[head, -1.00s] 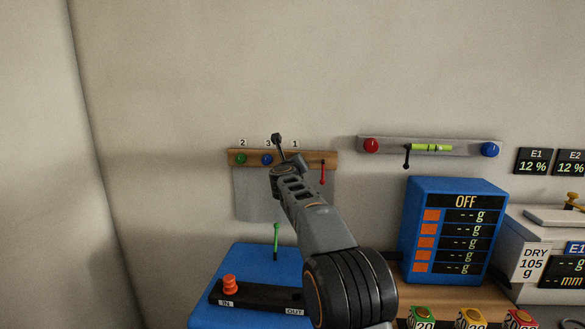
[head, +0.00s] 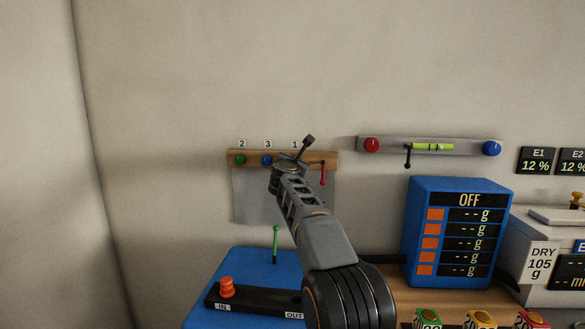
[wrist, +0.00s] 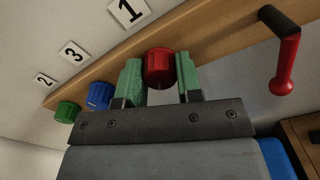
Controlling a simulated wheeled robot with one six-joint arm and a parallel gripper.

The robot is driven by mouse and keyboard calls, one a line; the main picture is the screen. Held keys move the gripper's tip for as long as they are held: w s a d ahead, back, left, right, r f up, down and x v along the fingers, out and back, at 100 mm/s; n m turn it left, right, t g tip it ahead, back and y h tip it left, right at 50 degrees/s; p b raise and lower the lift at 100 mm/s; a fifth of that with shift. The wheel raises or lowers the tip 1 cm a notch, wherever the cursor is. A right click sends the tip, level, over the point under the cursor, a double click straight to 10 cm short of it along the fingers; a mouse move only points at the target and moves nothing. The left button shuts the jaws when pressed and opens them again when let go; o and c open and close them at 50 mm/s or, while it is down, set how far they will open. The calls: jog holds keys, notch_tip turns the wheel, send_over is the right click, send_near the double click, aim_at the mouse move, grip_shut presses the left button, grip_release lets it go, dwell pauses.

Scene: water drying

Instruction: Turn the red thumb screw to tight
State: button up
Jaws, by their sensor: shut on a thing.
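The red thumb screw (wrist: 158,66) is a round red knob on the wooden rail (head: 325,156), under the label 1. My gripper (wrist: 159,76) has its two green fingers on either side of this knob and is shut on it. In the head view my gripper (head: 286,166) is at the rail and hides the red screw. The green knob (wrist: 68,111) under label 2 and the blue knob (wrist: 100,95) under label 3 sit to its left. I cannot read how tight the screw is.
A red-tipped lever (wrist: 285,65) hangs from the rail just right of the screw. A grey bar (head: 396,146) with a spirit level, a second red knob (head: 371,145) and a blue knob is farther right. A blue display box (head: 412,220) stands below it.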

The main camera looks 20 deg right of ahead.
jog(key=shift+m+b, duration=1.7)
jog(key=shift+m, duration=3.4)
jog(key=o, duration=0.9)
jog(key=shift+o, duration=0.2)
jog(key=b+v, duration=0.5)
jog(key=v, duration=0.9)
jog(key=shift+w, duration=0.1)
